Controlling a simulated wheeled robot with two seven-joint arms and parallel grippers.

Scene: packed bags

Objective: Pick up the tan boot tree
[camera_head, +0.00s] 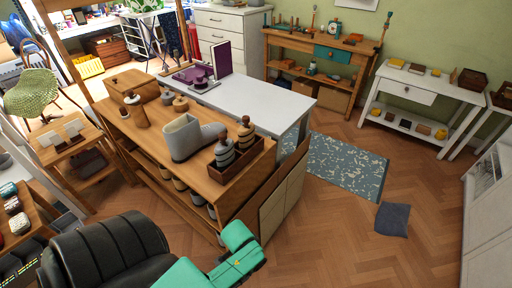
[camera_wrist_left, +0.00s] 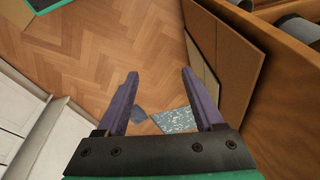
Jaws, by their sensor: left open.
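A tan wooden shape with a knobbed top (camera_head: 135,109) stands on the wooden bench, near its left edge; it looks like the tan boot tree, though it is small in view. A grey boot (camera_head: 185,138) stands on the same bench, nearer its right end. My left gripper (camera_wrist_left: 160,73) is open and empty in the left wrist view, with its purple fingers apart above the floor beside the bench. In the head view only teal parts of my arm show at the bottom, by the bench's near end. My right gripper is not in view.
The wooden bench (camera_head: 150,150) also holds a wooden box (camera_head: 131,84) and a tray with dark-striped, wooden-topped pieces (camera_head: 246,133). Flat panels (camera_head: 283,198) lean on its right end. A white table (camera_head: 262,95) stands behind. The floor to the right is open around a blue rug (camera_head: 345,165).

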